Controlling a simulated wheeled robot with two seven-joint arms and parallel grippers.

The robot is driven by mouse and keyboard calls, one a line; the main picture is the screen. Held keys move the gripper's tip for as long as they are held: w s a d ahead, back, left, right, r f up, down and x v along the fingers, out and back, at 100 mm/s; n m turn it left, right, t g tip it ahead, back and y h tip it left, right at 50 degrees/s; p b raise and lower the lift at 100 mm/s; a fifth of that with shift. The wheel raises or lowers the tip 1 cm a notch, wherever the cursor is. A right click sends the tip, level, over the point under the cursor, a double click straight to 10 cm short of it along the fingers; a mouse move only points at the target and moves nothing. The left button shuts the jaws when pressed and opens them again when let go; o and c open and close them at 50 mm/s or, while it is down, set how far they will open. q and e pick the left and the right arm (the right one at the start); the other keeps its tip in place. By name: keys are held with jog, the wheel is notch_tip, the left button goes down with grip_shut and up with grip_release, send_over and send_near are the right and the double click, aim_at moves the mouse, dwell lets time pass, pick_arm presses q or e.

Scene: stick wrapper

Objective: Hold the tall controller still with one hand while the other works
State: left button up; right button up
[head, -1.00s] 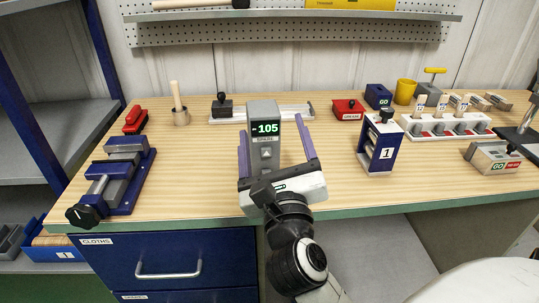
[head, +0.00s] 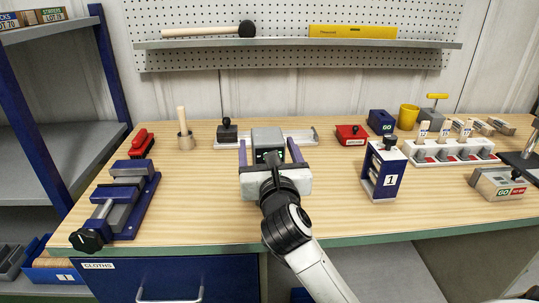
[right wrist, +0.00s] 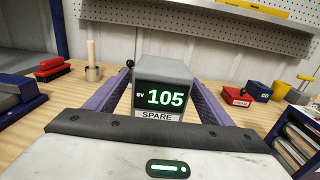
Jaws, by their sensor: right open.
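The tall grey controller (head: 268,138) stands upright on the workbench, mostly hidden behind my right gripper (head: 269,152) in the head view. In the right wrist view the controller (right wrist: 166,70) shows a green "SV 105" display above a "SPARE" label. My right gripper (right wrist: 163,82) is open, with one purple finger on each side of the controller, around it and not closed on it. The controller's lower part is hidden by the gripper body. My left gripper is not in view.
A blue vise (head: 119,203) is at left. A grey rail (head: 224,142) with a black-knobbed block lies behind the controller. A red block (head: 351,134) sits back right. Bare wood lies between the vise and controller.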

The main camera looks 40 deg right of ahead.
jog(key=shift+w+d, duration=0.1)
jog(key=shift+w, duration=0.1)
jog(key=shift+c, duration=0.3)
jog(key=c, duration=1.4)
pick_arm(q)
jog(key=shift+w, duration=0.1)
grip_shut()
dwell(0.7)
